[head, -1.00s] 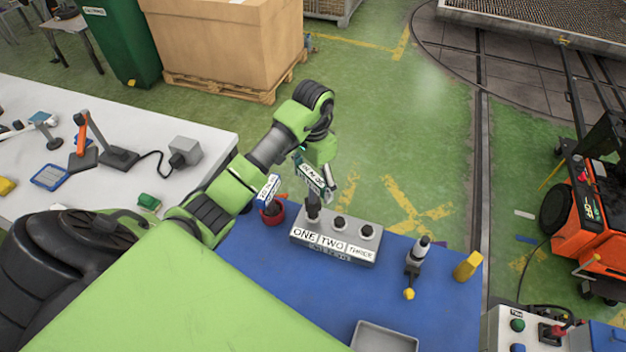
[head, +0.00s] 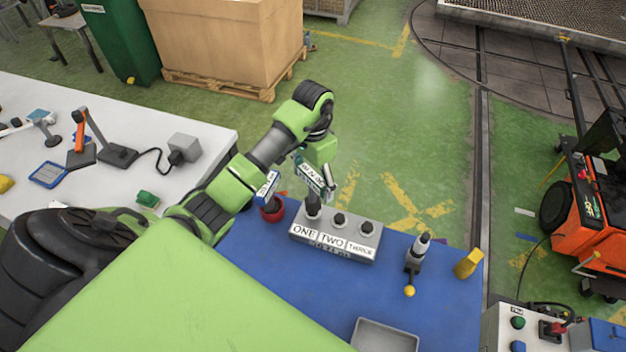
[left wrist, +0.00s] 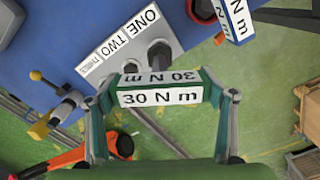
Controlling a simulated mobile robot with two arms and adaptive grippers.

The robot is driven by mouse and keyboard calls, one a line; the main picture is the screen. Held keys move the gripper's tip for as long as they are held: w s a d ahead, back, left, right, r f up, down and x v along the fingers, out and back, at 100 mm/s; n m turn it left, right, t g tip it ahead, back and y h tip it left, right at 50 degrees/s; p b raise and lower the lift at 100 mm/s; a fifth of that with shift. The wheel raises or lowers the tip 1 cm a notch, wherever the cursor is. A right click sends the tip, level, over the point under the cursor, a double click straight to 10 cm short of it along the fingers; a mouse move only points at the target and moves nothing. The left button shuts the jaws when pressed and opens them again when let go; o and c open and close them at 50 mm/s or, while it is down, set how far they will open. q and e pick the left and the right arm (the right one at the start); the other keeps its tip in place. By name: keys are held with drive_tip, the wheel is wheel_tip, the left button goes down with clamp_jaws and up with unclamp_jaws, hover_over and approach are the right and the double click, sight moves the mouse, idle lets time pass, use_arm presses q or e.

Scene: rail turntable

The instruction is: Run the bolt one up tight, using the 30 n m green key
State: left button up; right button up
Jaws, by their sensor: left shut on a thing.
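The green key (left wrist: 160,96) has a white label reading 30 N m. My left gripper (left wrist: 160,105) is shut on it, with one finger at each end of the handle. In the head view the key (head: 312,180) stands over the ONE place of the grey bolt block (head: 335,247), its dark shank reaching down to bolt one. The shank hides that bolt, and I cannot tell how fully it is seated. Bolt two (head: 340,220) and bolt three (head: 366,228) stand bare behind their labels. My right gripper is not in view.
A toggle clamp (head: 416,252) with a yellow knob, a yellow block (head: 468,263) and a grey tray (head: 385,337) are on the blue bench top (head: 300,295), which is clear in front.

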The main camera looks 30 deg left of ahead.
use_arm(q)
drive_tip(key=shift+f, duration=0.35)
drive_tip(key=shift+f+b, duration=0.45)
drive_tip(key=shift+f, duration=0.45)
idle(0.5)
drive_tip(key=shift+a+m, duration=0.1)
drive_tip(key=shift+m, duration=2.4)
drive_tip(key=m, duration=0.3)
drive_tip(key=shift+b, duration=0.3)
drive_tip(key=shift+m, duration=1.1)
